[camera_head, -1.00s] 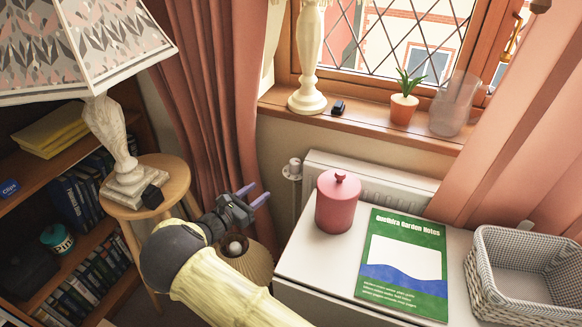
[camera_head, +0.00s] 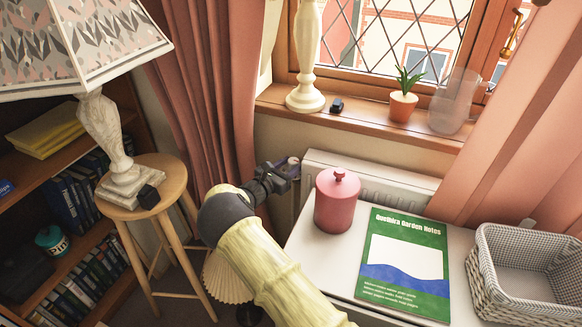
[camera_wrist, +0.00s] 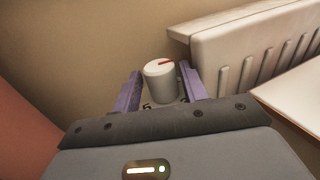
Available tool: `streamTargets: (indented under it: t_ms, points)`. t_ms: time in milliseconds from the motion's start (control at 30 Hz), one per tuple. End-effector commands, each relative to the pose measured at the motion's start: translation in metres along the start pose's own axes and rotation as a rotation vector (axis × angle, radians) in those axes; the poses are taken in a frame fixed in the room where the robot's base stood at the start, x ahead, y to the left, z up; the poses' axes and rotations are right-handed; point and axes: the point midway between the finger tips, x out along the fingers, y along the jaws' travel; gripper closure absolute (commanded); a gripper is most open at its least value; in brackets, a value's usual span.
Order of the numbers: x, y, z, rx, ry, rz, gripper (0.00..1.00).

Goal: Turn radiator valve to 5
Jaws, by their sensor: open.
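The radiator valve (camera_wrist: 160,82) is a white round knob with a red mark on its top, seen in the wrist view at the left end of the white radiator (camera_wrist: 245,50). Dark digits show on the base below it, partly hidden by my gripper; I cannot read the setting for sure. My gripper (camera_wrist: 160,88) is open, with one purple finger on each side of the knob. I cannot tell whether the fingers touch it. In the head view my gripper (camera_head: 291,168) is at the radiator's left end and mostly hides the valve.
A white table holds a red canister (camera_head: 337,203), a green book (camera_head: 405,262) and a wicker basket (camera_head: 522,275) right of my arm. Pink curtain (camera_head: 212,95) hangs to the left. A wooden stool (camera_head: 165,185) carries a lamp (camera_head: 105,135). The windowsill (camera_head: 380,125) is above.

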Motion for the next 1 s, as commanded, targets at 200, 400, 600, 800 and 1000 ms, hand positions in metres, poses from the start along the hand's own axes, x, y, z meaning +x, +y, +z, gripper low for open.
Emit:
streamTargets:
  t_ms: [200,400,600,800,1000]
  points:
    - [0.0046,-0.0006,-0.0001,-0.001,0.0,-0.001,0.57]
    - [0.006,-0.0019,-0.0001,0.0,0.0,-0.004,0.75]
    - [0.0058,-0.0015,-0.0001,0.0,-0.001,-0.006,0.89]
    - [0.007,0.0005,0.0,0.004,-0.009,-0.056,0.89]
    - [0.0069,0.0013,0.0007,0.004,-0.006,-0.129,0.89]
